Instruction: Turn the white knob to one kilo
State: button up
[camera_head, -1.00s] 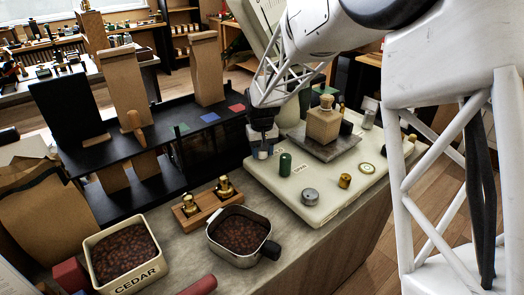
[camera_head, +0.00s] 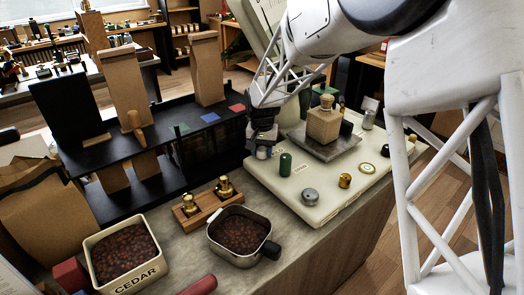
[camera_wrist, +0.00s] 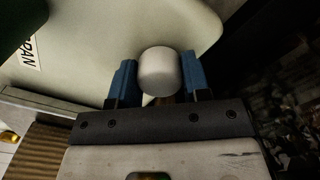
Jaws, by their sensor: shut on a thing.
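The white knob (camera_wrist: 158,70) is a pale rounded cylinder at the cream panel's corner in the wrist view. In the head view only a little of it (camera_head: 262,154) shows below my gripper. My gripper (camera_head: 262,148) is at the far left corner of the cream panel (camera_head: 330,205). In the wrist view its blue fingers (camera_wrist: 160,84) stand on both sides of the knob, shut on it. Any mark showing the knob's setting is too small or hidden.
A green cylinder (camera_head: 285,164), a grey knob (camera_head: 310,195) and a brass knob (camera_head: 345,181) stand on the panel nearby. A black bin stand (camera_head: 150,140) is close on the left. Bean containers (camera_head: 238,210) stand in front.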

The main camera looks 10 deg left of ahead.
aim_at(262, 149)
jog(key=o, duration=0.9)
jog(key=shift+r, duration=0.15)
jog(key=shift+r, duration=3.8)
